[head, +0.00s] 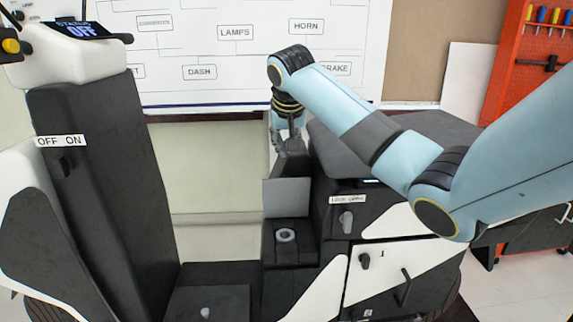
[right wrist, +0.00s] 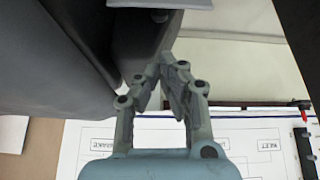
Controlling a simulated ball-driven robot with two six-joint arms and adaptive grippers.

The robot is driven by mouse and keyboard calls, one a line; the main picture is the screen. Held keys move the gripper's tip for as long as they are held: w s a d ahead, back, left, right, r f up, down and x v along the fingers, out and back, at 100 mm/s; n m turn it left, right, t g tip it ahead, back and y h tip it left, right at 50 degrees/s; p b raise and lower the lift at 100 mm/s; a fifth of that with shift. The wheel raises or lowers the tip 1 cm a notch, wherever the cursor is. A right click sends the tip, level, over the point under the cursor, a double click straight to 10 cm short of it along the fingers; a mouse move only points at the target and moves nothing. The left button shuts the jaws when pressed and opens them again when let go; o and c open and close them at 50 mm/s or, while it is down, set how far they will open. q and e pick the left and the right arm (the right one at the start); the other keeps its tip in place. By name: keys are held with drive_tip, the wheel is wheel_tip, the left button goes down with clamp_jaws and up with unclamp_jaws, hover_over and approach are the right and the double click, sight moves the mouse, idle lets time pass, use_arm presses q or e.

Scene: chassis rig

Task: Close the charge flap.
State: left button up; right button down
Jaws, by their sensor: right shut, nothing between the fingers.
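The charge flap (head: 286,198) looks like the plain grey panel standing upright, open, on the black chassis in the middle of the head view. A round socket (head: 286,236) lies uncovered on the black block in front of it. My right gripper (head: 288,140) points down behind and above the flap, near the top of a dark block. It is shut and empty. In the right wrist view its fingertips (right wrist: 165,62) meet close to dark chassis surfaces. I cannot tell whether they touch anything. My left gripper is not in view.
A tall black panel with an OFF/ON switch (head: 66,163) stands at left. Right of the flap is a black housing with a LOCK/OPEN knob (head: 346,221) and a white door (head: 385,270). A labelled whiteboard (head: 200,50) hangs behind. Open space lies between panel and flap.

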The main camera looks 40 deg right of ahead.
wheel_tip(320, 180, up, 2)
drive_tip(key=w+d, duration=0.1)
drive_tip(key=d, duration=0.1)
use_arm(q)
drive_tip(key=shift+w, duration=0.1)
use_arm(e)
hover_over(286, 195)
drive_tip(key=w+d, duration=0.3)
wheel_tip(286, 195, down, 9)
drive_tip(key=shift+d+m, duration=0.15)
drive_tip(key=shift+m, duration=0.25)
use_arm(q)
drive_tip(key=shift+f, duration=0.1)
